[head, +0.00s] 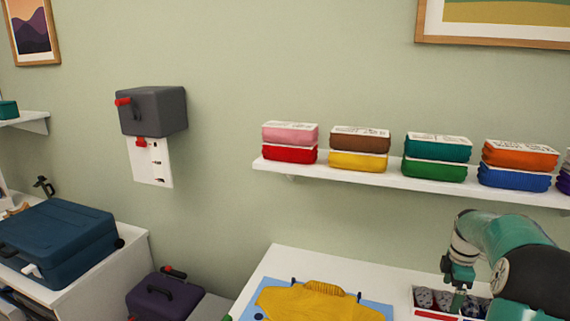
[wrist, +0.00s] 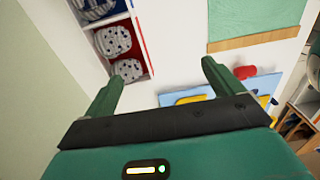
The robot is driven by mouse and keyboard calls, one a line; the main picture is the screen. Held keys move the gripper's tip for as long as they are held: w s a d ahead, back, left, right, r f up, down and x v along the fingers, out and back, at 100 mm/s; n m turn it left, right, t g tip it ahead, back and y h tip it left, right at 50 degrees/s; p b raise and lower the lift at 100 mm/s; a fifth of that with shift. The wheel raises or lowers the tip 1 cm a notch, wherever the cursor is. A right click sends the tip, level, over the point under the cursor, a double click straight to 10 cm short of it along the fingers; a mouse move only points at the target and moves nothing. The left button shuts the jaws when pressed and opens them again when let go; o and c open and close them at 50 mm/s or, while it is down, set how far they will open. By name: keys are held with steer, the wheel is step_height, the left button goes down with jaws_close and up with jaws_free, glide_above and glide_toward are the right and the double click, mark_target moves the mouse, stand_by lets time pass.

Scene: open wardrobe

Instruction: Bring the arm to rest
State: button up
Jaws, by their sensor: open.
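My gripper is green and open in the wrist view (wrist: 157,82), its two fingers apart with nothing between them. In the head view my arm, teal and black, reaches in from the right edge, and my gripper (head: 459,285) hangs down by the divided box. A white divided box (head: 422,313) with a red front strip holds several rolled patterned items (head: 445,300); the box also shows in the wrist view (wrist: 141,42), beyond the left finger. Whether the gripper touches anything in the box cannot be told.
A yellow garment (head: 310,302) lies on a blue board (head: 375,306) on the white table (head: 300,262). Several coloured stacked bundles (head: 358,150) stand on a wall shelf (head: 390,178) behind my arm. A blue case (head: 60,240), a dark purple box (head: 165,295) and a grey wall box (head: 152,110) are left.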

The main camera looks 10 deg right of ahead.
steer(key=s+a+r+m+t+h, duration=0.1)
steer(key=a+r+m, duration=0.1)
steer(key=a+r, duration=0.45)
steer(key=s+a+r+m, duration=0.2)
steer(key=a+r, duration=0.1)
steer(key=a, duration=0.6)
steer(key=s+a+r+m+t+h, duration=0.1)
steer(key=a+r, duration=0.4)
steer(key=a, duration=0.3)
steer(key=s+a+m+t+y, duration=0.2)
steer(key=s+a+m, duration=0.5)
steer(key=s+a, duration=0.9)
steer(key=shift+s+a+t, duration=0.4)
steer(key=shift+a+t, duration=0.15)
steer(key=shift+t, duration=0.25)
steer(key=shift+f, duration=0.1)
